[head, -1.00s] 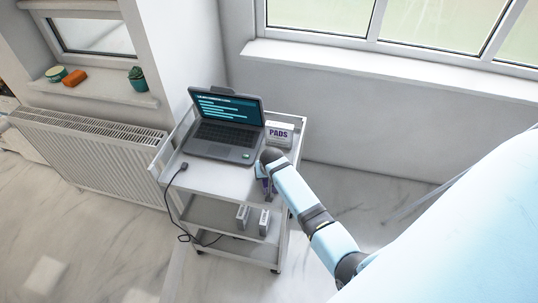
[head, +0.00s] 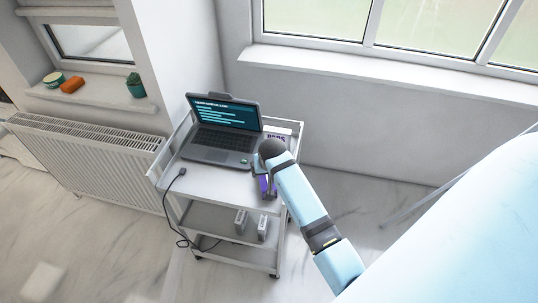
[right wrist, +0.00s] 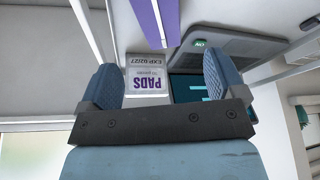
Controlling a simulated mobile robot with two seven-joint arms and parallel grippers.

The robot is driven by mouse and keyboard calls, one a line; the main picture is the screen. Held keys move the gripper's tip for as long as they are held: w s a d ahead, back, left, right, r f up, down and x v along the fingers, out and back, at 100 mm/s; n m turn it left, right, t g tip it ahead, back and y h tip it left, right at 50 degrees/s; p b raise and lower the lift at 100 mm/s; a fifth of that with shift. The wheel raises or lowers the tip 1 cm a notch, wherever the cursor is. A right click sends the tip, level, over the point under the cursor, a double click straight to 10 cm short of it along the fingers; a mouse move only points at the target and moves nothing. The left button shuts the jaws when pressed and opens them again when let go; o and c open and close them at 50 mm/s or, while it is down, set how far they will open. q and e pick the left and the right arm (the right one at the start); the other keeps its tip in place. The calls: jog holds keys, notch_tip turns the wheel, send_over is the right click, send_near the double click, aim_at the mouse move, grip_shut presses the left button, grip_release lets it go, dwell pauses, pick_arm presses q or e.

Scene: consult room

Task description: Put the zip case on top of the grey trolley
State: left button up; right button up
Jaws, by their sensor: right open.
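A purple item, which looks like the zip case (head: 264,187), lies at the right front of the grey trolley's (head: 210,182) top shelf, partly hidden by my right arm. Its purple face also shows at the top of the right wrist view (right wrist: 150,20), cut off by the frame edge. My right gripper (right wrist: 163,85) is open, its two blue-grey fingers wide apart with nothing held between them. The case lies beyond the fingertips, apart from them in that view. My left gripper is not in view.
An open laptop (head: 222,138) fills the back of the trolley top, with a white PADS box (head: 283,133) at its right, partly behind my wrist. A cable plug (head: 181,172) lies at the left front. Small boxes (head: 240,221) stand on the middle shelf. A radiator (head: 90,160) is at left.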

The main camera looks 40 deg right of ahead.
jog(key=s+a+f+n+t+y, duration=0.1)
jog(key=s+a+n+t+y, duration=0.1)
jog(key=s+a, duration=0.6)
jog(key=s+a+f+n+t+y, duration=0.2)
jog(key=s+a+n+t, duration=0.3)
jog(key=s, duration=0.9)
jog(key=a+n+y, duration=0.1)
jog(key=a, duration=0.2)
jog(key=shift+s+a, duration=0.2)
jog(key=shift+s, duration=0.1)
jog(key=shift+d+r+p, duration=0.15)
jog(key=shift+r+p, duration=0.65)
jog(key=shift+p, duration=0.05)
